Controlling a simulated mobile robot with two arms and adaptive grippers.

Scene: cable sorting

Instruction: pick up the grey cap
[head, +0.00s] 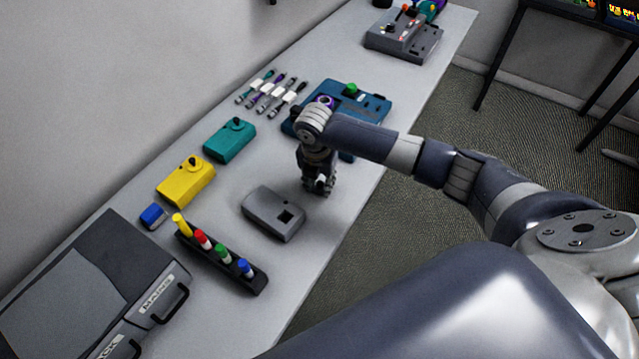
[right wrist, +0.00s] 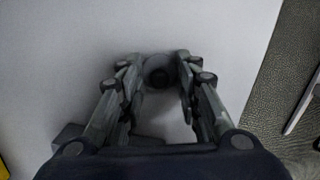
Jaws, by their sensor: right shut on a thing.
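My right gripper (head: 319,188) points down at the bench near its front edge, just right of a grey box. In the right wrist view the gripper (right wrist: 158,82) is shut on a small dark round thing, the grey cap (right wrist: 157,70), which sits between its fingertips. The cap's lower part is in shadow, and I cannot tell whether it touches the bench. In the head view the fingers hide the cap. My left gripper is not in view.
The grey box (head: 262,206) with a dark square opening lies beside the gripper. A blue unit (head: 372,108) stands behind my arm. Yellow (head: 186,184) and teal boxes (head: 229,142), a marker rack (head: 248,281) and several cables (head: 264,97) lie left. The bench (head: 330,235) is bare in front.

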